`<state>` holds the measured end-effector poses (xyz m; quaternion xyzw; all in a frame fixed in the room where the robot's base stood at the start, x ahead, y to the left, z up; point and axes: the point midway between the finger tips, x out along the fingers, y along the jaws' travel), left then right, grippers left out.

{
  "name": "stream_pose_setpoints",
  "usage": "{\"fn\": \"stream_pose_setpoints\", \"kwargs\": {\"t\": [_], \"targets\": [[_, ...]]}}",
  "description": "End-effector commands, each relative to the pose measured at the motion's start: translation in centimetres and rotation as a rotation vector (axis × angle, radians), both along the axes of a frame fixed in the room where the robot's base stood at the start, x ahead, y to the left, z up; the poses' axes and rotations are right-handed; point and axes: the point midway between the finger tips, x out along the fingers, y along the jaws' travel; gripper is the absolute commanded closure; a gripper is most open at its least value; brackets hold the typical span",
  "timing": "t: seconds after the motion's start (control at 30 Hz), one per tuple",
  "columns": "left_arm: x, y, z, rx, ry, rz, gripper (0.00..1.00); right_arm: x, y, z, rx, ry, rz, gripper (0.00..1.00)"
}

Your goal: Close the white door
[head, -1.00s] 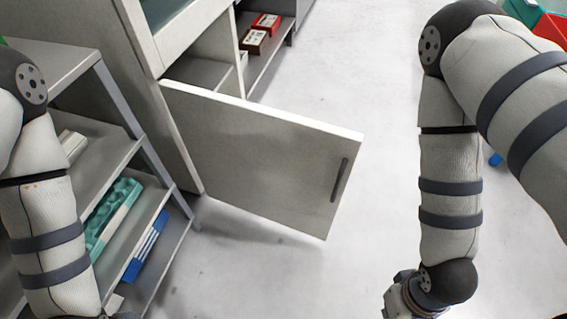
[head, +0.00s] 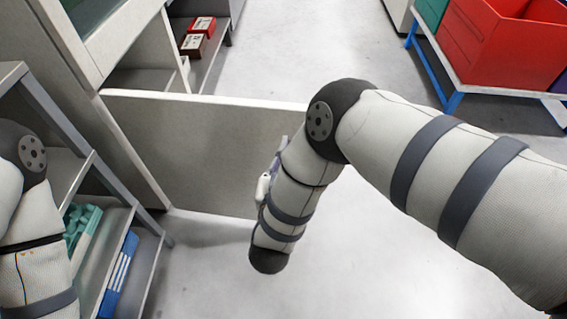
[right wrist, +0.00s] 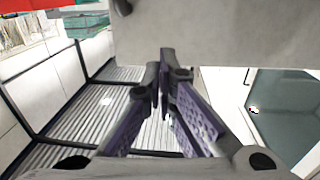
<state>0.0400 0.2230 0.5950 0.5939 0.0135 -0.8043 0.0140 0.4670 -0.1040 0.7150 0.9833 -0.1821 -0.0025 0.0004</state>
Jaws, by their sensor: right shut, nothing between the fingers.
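The white door (head: 165,145) stands open in the head view, swung out from the light grey cabinet (head: 120,20) at its left edge. My right forearm covers its free end, so its handle is hidden there. My right gripper (head: 268,180) shows only in part, beside the door's free end. In the right wrist view the gripper (right wrist: 165,75) has its fingertips together with nothing between them. The pale panel of the door (right wrist: 225,35) fills the top just beyond the tips; I cannot tell if they touch it. My left gripper is out of view.
A metal shelf rack (head: 75,130) with teal and blue items stands at the left, close to the hinge side. Red boxes (head: 198,35) lie on a shelf behind the door. A large red crate (head: 495,45) sits on a blue-legged table at the upper right. Floor below the door is clear.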

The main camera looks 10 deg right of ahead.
Motion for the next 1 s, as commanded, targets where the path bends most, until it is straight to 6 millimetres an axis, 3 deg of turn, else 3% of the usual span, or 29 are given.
{"fn": "stream_pose_setpoints", "kwargs": {"t": [0.1, 0.33, 0.83, 1.0], "targets": [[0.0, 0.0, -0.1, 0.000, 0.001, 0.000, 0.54, 2.5, -1.0, 0.3, 0.000, -0.008, -0.002, 1.00], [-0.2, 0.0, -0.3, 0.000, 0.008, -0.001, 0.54, 5.6, -2.1, 0.3, 0.001, -0.006, 0.000, 1.00], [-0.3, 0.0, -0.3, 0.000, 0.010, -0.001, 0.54, 6.4, -2.5, 0.4, 0.000, -0.005, 0.004, 1.00], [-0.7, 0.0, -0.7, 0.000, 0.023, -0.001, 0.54, 7.7, -3.7, 0.2, -0.002, -0.005, 0.031, 1.00]]}}
